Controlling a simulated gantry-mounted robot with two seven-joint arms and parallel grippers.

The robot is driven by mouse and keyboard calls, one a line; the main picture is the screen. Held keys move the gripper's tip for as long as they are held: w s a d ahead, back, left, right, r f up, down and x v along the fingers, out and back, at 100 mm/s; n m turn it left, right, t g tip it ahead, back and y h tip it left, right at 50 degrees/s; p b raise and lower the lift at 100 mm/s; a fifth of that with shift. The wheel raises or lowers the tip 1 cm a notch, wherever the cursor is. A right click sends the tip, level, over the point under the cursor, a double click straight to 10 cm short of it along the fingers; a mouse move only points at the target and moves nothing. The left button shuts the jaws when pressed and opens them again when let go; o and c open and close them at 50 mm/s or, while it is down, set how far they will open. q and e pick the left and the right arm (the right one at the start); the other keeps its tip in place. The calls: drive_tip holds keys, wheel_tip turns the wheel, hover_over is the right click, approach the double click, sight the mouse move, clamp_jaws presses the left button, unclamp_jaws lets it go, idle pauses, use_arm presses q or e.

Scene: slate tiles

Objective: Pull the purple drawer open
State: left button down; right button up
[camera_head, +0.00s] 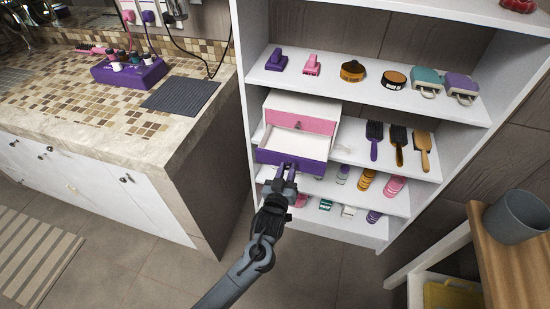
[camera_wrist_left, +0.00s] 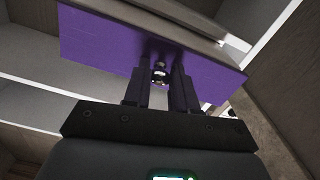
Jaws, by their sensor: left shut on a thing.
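The purple drawer (camera_head: 288,161) is the lower one in a small white drawer unit (camera_head: 303,106) on the middle shelf. It stands pulled out, and its white, empty-looking inside shows. A pink drawer (camera_head: 300,121) above it is shut. My left gripper (camera_head: 287,171) is at the front of the purple drawer, shut on its knob. In the left wrist view the purple front (camera_wrist_left: 110,45) fills the upper part, and the small metal knob (camera_wrist_left: 160,73) sits between the fingers (camera_wrist_left: 160,88). My right gripper is not in view.
Hair brushes (camera_head: 398,143) lie right of the unit on the same shelf. Small bottles and rolls (camera_head: 366,180) stand on the shelf below. A tiled counter (camera_head: 90,120) is on the left. A wooden stand with a grey pot (camera_head: 518,215) is at right. The floor before the shelf is free.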

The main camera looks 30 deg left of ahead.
use_arm(q)
drive_tip(key=c, duration=1.1)
unclamp_jaws()
drive_tip(key=shift+o, duration=0.2)
drive_tip(key=shift+s, duration=0.3)
drive_tip(key=p+v, duration=0.3)
drive_tip(key=v, duration=0.7)
drive_tip(key=shift+s, duration=0.1)
